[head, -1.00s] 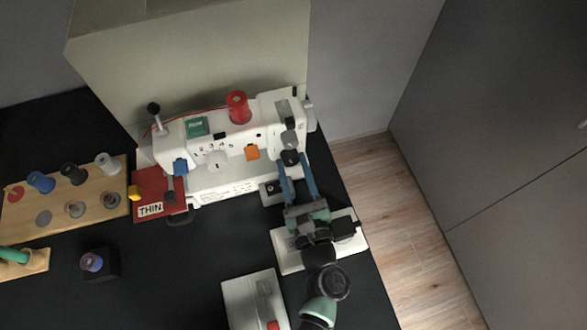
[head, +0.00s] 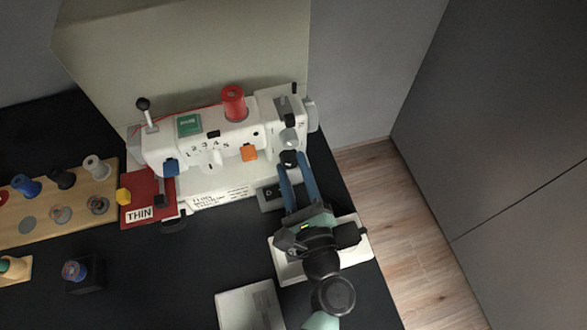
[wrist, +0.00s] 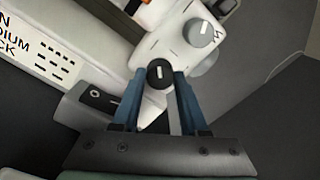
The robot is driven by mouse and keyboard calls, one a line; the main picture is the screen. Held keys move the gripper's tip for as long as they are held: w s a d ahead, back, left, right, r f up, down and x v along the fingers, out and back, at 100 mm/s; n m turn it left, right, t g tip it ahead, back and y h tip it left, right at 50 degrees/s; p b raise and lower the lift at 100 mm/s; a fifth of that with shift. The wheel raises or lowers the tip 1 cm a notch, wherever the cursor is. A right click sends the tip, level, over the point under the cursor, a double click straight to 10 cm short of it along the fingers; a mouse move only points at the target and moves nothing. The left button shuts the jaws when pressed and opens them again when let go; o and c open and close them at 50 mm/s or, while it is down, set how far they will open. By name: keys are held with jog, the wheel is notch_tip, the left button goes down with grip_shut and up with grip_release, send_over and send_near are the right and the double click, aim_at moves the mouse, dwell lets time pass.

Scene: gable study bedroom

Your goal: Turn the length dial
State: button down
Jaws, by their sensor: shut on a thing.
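The white sewing machine (head: 215,150) stands at the back of the black table. On its right column are a grey dial (head: 289,137) and, below it, a black dial (head: 288,157). In the wrist view the grey dial (wrist: 201,33) has a white mark, and the black dial (wrist: 160,74) shows a short, nearly upright white line. My gripper (head: 289,164) has its blue fingers on either side of the black dial and is shut on it. The fingertips (wrist: 160,76) hide the dial's sides. I cannot read which dial is labelled length.
A red cloth marked THIN (head: 148,198) lies left of the machine, beside a wooden spool board (head: 80,220). A red spool (head: 233,102) stands on top. A white pedal-like base (head: 350,240) lies under my arm. The table's right edge is close.

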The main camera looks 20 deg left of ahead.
jog(key=shift+c, duration=2.2)
grip_release()
jog(key=v, duration=1.3)
jog(key=shift+b, duration=0.3)
